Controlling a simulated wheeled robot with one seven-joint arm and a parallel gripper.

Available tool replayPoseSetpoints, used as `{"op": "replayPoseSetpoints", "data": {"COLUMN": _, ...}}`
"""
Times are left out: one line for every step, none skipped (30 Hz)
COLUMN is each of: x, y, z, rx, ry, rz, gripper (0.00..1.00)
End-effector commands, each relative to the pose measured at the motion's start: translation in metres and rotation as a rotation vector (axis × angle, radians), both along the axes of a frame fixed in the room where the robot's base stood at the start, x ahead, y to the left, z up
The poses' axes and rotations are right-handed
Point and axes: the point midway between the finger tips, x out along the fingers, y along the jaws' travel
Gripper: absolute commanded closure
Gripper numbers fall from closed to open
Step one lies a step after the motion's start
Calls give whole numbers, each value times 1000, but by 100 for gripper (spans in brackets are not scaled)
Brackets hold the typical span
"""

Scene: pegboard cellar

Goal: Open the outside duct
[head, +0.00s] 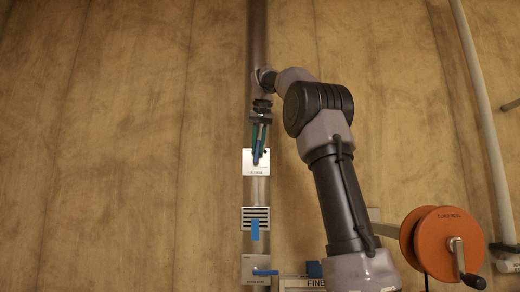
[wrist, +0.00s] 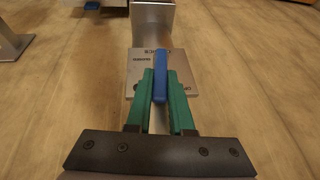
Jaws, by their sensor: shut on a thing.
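A metal duct (head: 257,190) runs vertically up the wall. Its upper plate (head: 256,168) is pale metal with small lettering I cannot read surely; it also shows in the wrist view (wrist: 187,83). A blue lever (wrist: 160,84) stands on this plate and lies along the duct's line. My gripper (head: 260,146) comes from above, its green fingers closed on the lever from both sides. In the wrist view my gripper (wrist: 160,95) has the lever between its fingertips. The fingers hide part of the plate.
Below are a slotted vent (head: 246,213) with a blue tab (head: 255,229) and a lower plate (head: 252,262) with a sideways blue lever (head: 265,272). An orange reel (head: 433,243) with a crank sits lower right. A pale pipe (head: 482,110) runs at right. The left wall is bare.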

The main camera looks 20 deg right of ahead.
Motion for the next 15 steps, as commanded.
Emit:
{"op": "replayPoseSetpoints", "data": {"x": 2, "y": 4, "z": -1, "rx": -23, "ry": 14, "rz": 2, "gripper": 100}}
{"op": "replayPoseSetpoints", "data": {"x": 2, "y": 4, "z": -1, "rx": -37, "ry": 20, "rz": 3, "gripper": 100}}
{"op": "replayPoseSetpoints", "data": {"x": 2, "y": 5, "z": -1, "rx": -55, "ry": 27, "rz": 2, "gripper": 100}}
{"op": "replayPoseSetpoints", "data": {"x": 2, "y": 5, "z": -1, "rx": -67, "ry": 32, "rz": 2, "gripper": 100}}
{"op": "replayPoseSetpoints", "data": {"x": 3, "y": 6, "z": -1, "rx": -77, "ry": 36, "rz": 2, "gripper": 100}}
{"op": "replayPoseSetpoints", "data": {"x": 3, "y": 7, "z": -1, "rx": -91, "ry": 42, "rz": 2, "gripper": 100}}
{"op": "replayPoseSetpoints", "data": {"x": 3, "y": 7, "z": -1, "rx": -99, "ry": 46, "rz": 2, "gripper": 100}}
{"op": "replayPoseSetpoints", "data": {"x": 3, "y": 7, "z": -1, "rx": -107, "ry": 50, "rz": 3, "gripper": 100}}
{"op": "replayPoseSetpoints", "data": {"x": 3, "y": 8, "z": -1, "rx": -116, "ry": 54, "rz": 2, "gripper": 100}}
{"op": "replayPoseSetpoints", "data": {"x": 3, "y": 8, "z": -2, "rx": -121, "ry": 56, "rz": 1, "gripper": 100}}
{"op": "replayPoseSetpoints", "data": {"x": 4, "y": 8, "z": -2, "rx": -125, "ry": 59, "rz": 1, "gripper": 100}}
{"op": "replayPoseSetpoints", "data": {"x": 4, "y": 8, "z": -2, "rx": -129, "ry": 62, "rz": 1, "gripper": 100}}
{"op": "replayPoseSetpoints", "data": {"x": 4, "y": 8, "z": -2, "rx": -132, "ry": 63, "rz": 1, "gripper": 100}}
{"op": "replayPoseSetpoints", "data": {"x": 4, "y": 8, "z": -2, "rx": -135, "ry": 64, "rz": 1, "gripper": 100}}
{"op": "replayPoseSetpoints", "data": {"x": 4, "y": 8, "z": -2, "rx": -138, "ry": 65, "rz": 0, "gripper": 100}}
